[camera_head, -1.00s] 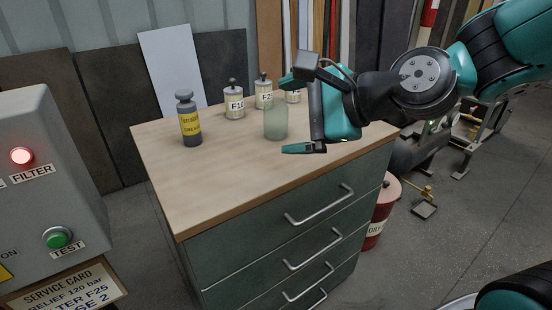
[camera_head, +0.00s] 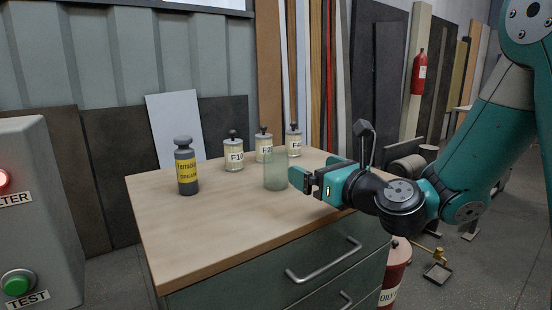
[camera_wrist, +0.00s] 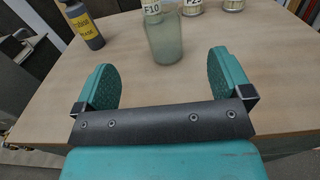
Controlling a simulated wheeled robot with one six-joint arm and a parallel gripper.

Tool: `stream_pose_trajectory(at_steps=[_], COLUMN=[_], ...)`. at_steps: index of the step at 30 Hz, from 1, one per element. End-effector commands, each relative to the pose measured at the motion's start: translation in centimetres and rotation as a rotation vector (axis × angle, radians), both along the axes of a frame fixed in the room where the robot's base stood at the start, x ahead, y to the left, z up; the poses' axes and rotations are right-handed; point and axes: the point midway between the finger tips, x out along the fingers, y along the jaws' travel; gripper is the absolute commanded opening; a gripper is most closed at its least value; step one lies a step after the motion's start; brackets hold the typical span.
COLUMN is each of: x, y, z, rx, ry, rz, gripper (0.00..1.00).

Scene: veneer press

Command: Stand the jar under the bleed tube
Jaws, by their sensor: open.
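The jar (camera_head: 275,170) is a pale green, see-through glass standing upright on the wooden cabinet top (camera_head: 215,225). My gripper (camera_head: 300,180) is open and level, just right of the jar in the head view, and points at it. In the wrist view the jar (camera_wrist: 164,42) stands just beyond the fingertips (camera_wrist: 162,68), in line with the gap between them. No contact shows. A small brass fitting (camera_head: 438,254) sits by a dark tray low at the right; I cannot tell whether it is the bleed tube.
Labelled filter canisters (camera_head: 233,152) stand behind the jar. A dark bottle with a yellow label (camera_head: 186,168) stands to its left. A grey control box (camera_head: 40,200) is at the far left, a red drum (camera_head: 396,270) right of the cabinet. The front-left cabinet top is clear.

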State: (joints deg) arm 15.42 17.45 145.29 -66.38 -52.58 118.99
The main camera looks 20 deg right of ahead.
Motion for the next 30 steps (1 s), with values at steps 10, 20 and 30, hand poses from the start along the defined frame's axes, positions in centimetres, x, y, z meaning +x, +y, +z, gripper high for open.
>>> stream_pose_trajectory(at_steps=[10, 20, 30], x=[4.1, 8.4, 12.4], y=[1.4, 2.7, 4.2], z=[0.6, 0.0, 0.5], rx=[-0.003, -0.002, -0.003], ry=[0.002, 0.003, 0.001], rz=[-0.001, -0.005, -0.003], gripper=[0.97, 0.97, 0.97])
